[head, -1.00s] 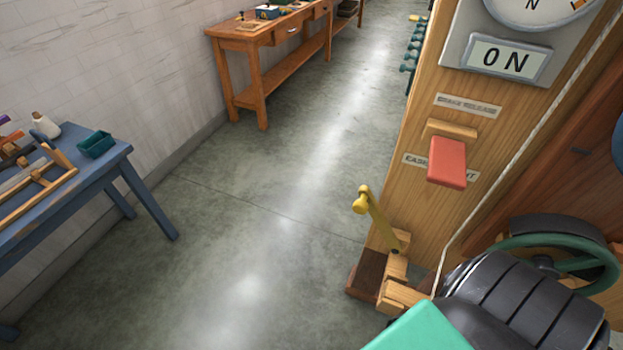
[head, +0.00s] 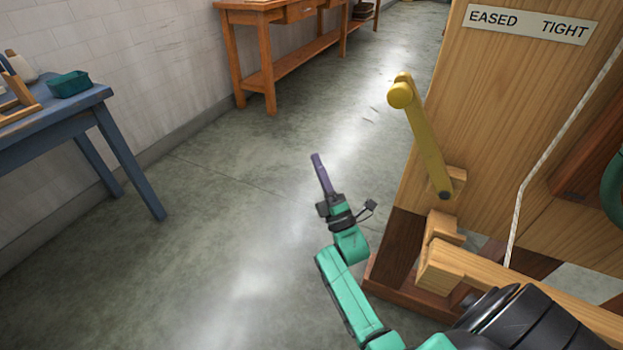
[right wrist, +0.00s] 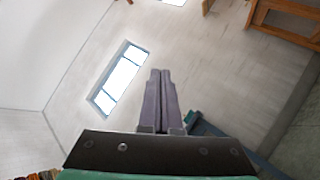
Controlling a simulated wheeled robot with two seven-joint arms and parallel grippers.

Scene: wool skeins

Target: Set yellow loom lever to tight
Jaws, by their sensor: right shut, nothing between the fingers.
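The yellow lever (head: 421,135) is mounted low on the side of the wooden loom post. Its round knob (head: 401,94) is at the top, and the lever leans up to the left from its pivot. A label plate (head: 530,24) above it reads EASED on the left and TIGHT on the right; the lever leans toward the EASED side. My right gripper (head: 317,160) is shut and empty, raised left of the lever and apart from it. Its closed purple fingers show in the right wrist view (right wrist: 160,75). My left gripper is not in view.
The wooden loom frame (head: 500,130) fills the right side, with a white cord (head: 545,150) and wooden blocks (head: 450,262) near the lever's foot. A blue table (head: 60,125) stands left, a wooden bench (head: 262,60) at the back. The floor between is clear.

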